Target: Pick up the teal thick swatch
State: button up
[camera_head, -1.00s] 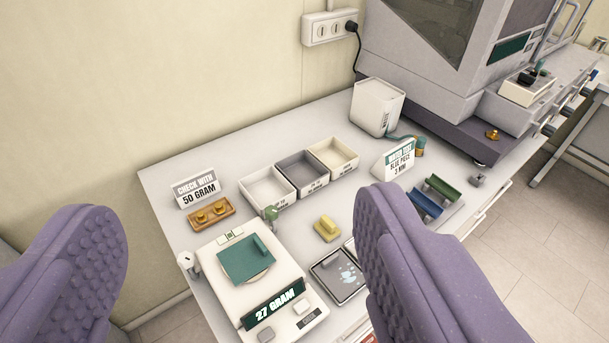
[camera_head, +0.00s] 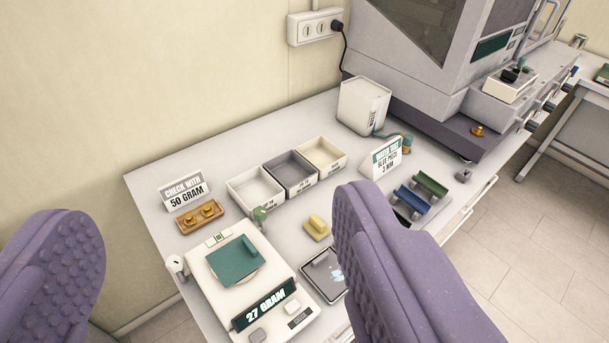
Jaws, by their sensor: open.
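The teal thick swatch (camera_head: 228,265) is a flat teal square with a raised grip bar, lying on the round pan of the white scale (camera_head: 213,288). The scale's display reads 27 GRAM. My gripper (camera_head: 215,265) shows as two purple padded fingers, one at the left edge and one right of centre. It is wide open and empty. The scale and swatch show in the gap between the fingers, beyond and below them. The right finger hides part of the dark tray beside the scale.
Three open bins (camera_head: 290,176) stand behind the scale. A brass weight tray (camera_head: 200,217) sits by a "50 GRAM" sign (camera_head: 184,191). A yellow block (camera_head: 317,227), a dark tray (camera_head: 322,275), a green-and-white sign (camera_head: 383,158) and blue and green blocks (camera_head: 431,186) lie to the right. A large machine (camera_head: 420,110) stands behind.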

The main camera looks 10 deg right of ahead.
aim_at(238, 258)
jog(key=i+l+u, duration=0.2)
jog(key=i, duration=0.25)
jog(key=i+l+u, duration=0.2)
jog(key=i, duration=0.25)
jog(key=l, duration=0.1)
